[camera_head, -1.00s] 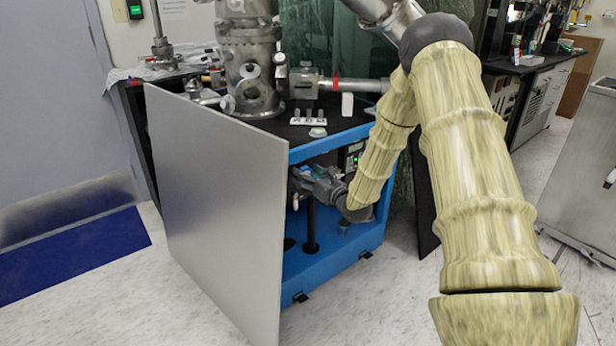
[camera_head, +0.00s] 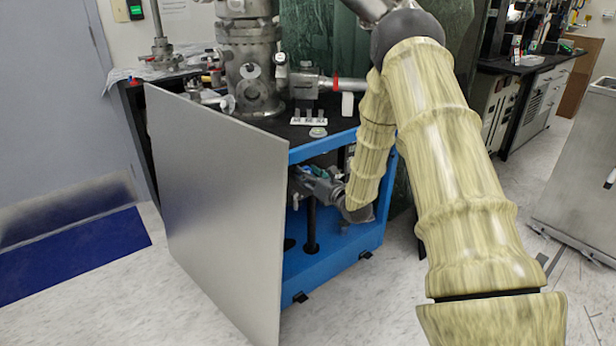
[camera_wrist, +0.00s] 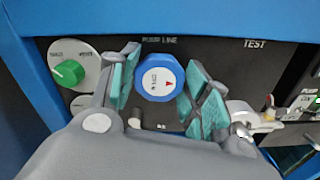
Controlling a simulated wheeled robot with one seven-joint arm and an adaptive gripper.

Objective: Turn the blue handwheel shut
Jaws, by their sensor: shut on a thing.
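The blue handwheel (camera_wrist: 157,77) shows in the wrist view. It is a round knob with a white face and a small red arrow pointing to the right, set on a black panel under the words "PUMP LINE". My gripper (camera_wrist: 163,66) has one teal-padded finger on its left and one on its right and is shut on it. In the head view, my gripper (camera_head: 322,187) reaches inside the blue-framed cart (camera_head: 320,267). The handwheel is hidden there behind the grey panel.
A green knob (camera_wrist: 69,73) on a round plate is left of my gripper. A metal fitting (camera_wrist: 252,116) is close to its right finger. A large grey panel (camera_head: 215,205) stands at the cart's front left. Floor is open in front.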

